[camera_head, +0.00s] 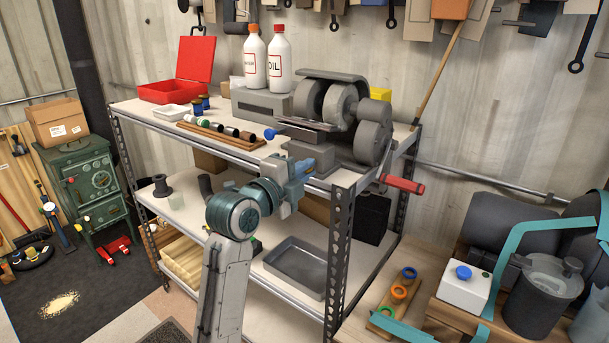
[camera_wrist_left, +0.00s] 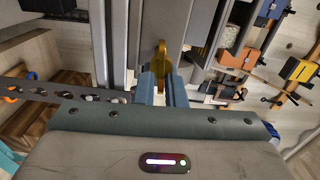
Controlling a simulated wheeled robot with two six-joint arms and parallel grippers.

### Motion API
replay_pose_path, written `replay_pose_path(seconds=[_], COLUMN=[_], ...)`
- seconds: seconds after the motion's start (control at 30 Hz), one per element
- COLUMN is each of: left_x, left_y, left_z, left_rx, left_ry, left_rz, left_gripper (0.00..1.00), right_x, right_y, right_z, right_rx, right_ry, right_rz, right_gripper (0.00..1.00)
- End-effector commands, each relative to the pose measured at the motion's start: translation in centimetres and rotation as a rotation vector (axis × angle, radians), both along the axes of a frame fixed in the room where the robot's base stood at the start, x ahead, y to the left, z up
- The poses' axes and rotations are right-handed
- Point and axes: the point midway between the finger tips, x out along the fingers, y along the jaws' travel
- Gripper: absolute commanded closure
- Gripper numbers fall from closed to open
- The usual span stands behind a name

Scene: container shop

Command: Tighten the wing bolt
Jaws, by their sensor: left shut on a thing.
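The wing bolt (camera_wrist_left: 161,55) shows in the left wrist view as a brass-yellow wing standing upright between my fingertips. My left gripper (camera_head: 305,169) reaches up to the front edge of the upper shelf, just below the grey grinder (camera_head: 340,105). It also shows in the left wrist view (camera_wrist_left: 163,82), with its two blue-grey fingers shut on the wing bolt. In the head view the bolt is hidden by the gripper. The bolt's shank and how far it is screwed in cannot be seen. I cannot make out my right gripper.
The shelf rack (camera_head: 338,240) holds a grey tray (camera_head: 296,268) on its lower shelf. A red-handled crank (camera_head: 404,184) sticks out right of the gripper. Two white bottles (camera_head: 254,62) and a red box (camera_head: 172,92) stand above. A bench (camera_head: 365,318) lies at the lower right.

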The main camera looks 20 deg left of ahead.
Motion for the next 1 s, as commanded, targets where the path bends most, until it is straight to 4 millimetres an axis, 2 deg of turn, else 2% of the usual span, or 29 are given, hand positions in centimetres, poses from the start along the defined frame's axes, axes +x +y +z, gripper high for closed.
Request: replay_pose_path(seconds=[0.23,0.7,0.73,0.8,1.0], left_x=[0.03,0.02,0.02,0.02,0.01], left_y=[-0.01,0.0,0.0,0.0,0.01], left_z=[-0.34,-0.3,-0.3,-0.28,-0.18], left_rx=[0.06,0.07,0.07,0.07,0.07], left_ry=[-0.016,-0.02,-0.02,-0.02,-0.022], left_rz=[0.0,0.0,0.0,0.0,0.0], left_gripper=[1.0,1.0,0.88,0.74,0.73], right_x=[0.23,0.33,0.32,0.31,0.16], right_y=[-0.16,-0.03,0.01,0.11,0.42], right_z=[-0.43,-0.41,-0.4,-0.41,-0.46], right_rx=[-0.002,0.0,0.0,0.001,0.004], right_ry=[-0.003,-0.005,-0.005,-0.005,-0.003], right_rz=[0.001,0.0,0.0,0.0,-0.001], right_gripper=[0.56,0.56,0.56,0.56,0.56])
